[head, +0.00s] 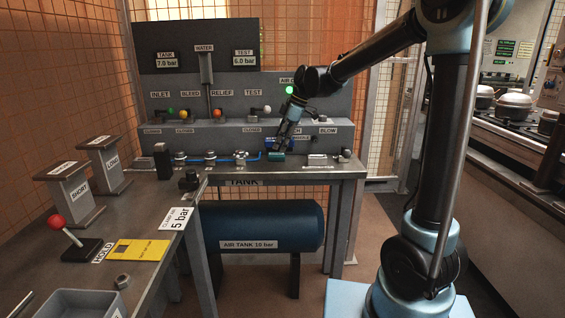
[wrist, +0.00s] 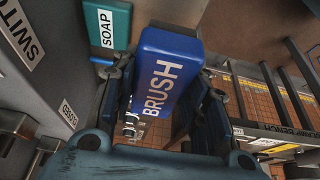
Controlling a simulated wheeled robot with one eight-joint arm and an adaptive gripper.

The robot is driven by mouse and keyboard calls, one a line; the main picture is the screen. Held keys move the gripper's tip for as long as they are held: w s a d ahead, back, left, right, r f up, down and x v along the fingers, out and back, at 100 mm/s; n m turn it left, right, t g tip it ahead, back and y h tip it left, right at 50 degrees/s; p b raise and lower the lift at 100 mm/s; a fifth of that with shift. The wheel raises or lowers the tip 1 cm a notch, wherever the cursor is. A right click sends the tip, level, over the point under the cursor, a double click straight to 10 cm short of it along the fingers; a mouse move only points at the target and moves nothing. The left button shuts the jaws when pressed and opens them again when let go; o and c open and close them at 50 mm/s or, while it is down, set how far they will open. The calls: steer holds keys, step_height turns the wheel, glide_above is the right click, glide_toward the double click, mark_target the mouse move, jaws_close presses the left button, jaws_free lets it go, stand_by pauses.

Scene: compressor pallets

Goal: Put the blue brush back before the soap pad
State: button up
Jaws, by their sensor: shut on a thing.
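The blue brush (wrist: 166,75) is a block with a white BRUSH label, seen large in the wrist view. My gripper (wrist: 163,98) is shut on it, with one finger on each side. The soap pad (wrist: 107,28) is a teal block labelled SOAP at the upper left of the wrist view, close beside the brush; I cannot tell whether they touch. In the head view, my gripper (head: 281,143) is low over the back bench, right by the soap pad (head: 277,157). The brush is small and partly hidden by my gripper there.
Blue piping with fittings (head: 228,157) runs along the bench left of the soap pad. The grey panel (head: 230,134) with labelled knobs stands behind. A pale labelled piece (head: 317,160) lies to the right. The blue air tank (head: 262,226) is below the bench.

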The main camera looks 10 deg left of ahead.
mark_target(278, 167)
steer(key=shift+d+f, duration=0.1)
steer(key=shift+f, duration=3.35)
steer(key=shift+f, duration=0.1)
steer(key=o, duration=0.8)
